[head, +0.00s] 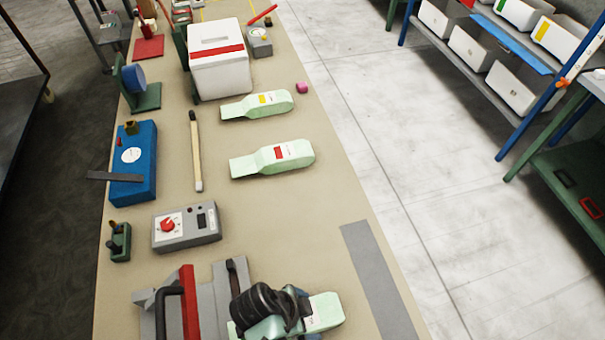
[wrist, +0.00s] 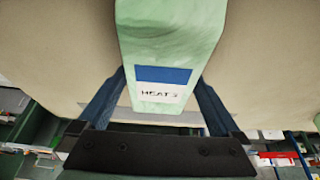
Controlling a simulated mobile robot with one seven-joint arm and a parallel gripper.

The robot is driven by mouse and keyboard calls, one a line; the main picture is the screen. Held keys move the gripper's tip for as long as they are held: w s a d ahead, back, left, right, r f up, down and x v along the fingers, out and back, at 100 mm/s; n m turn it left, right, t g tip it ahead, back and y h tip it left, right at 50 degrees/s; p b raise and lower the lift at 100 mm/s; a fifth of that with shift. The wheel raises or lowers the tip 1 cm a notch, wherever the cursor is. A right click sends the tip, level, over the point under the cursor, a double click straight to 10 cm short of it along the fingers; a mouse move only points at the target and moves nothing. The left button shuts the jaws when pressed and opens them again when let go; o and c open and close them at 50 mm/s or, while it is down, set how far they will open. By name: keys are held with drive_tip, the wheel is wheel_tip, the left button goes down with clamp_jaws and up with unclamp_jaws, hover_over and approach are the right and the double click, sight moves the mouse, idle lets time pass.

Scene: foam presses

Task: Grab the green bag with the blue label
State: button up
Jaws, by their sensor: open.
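The green bag with the blue label (head: 327,313) lies at the near end of the bench in the head view, partly hidden by my wrist and gripper (head: 285,318). In the wrist view the pale green bag (wrist: 170,35) fills the upper middle, with its blue and white label facing me. My gripper (wrist: 160,88) is open, with one dark blue finger on each side of the bag. I cannot tell whether the fingers touch it. Two other green bags lie farther up the bench, one with a red label (head: 272,158) and one with a yellow label (head: 257,105).
A grey press with a red bar (head: 188,300) stands just left of my gripper. A grey control box (head: 186,228), a blue box (head: 133,165) and a white cooler (head: 218,75) stand farther along. A grey strip (head: 378,280) lies at the right bench edge.

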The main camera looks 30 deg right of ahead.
drive_tip(key=shift+f, duration=0.2)
drive_tip(key=shift+f, duration=0.25)
idle(0.4)
drive_tip(key=shift+c, duration=0.3)
drive_tip(key=c, duration=1.2)
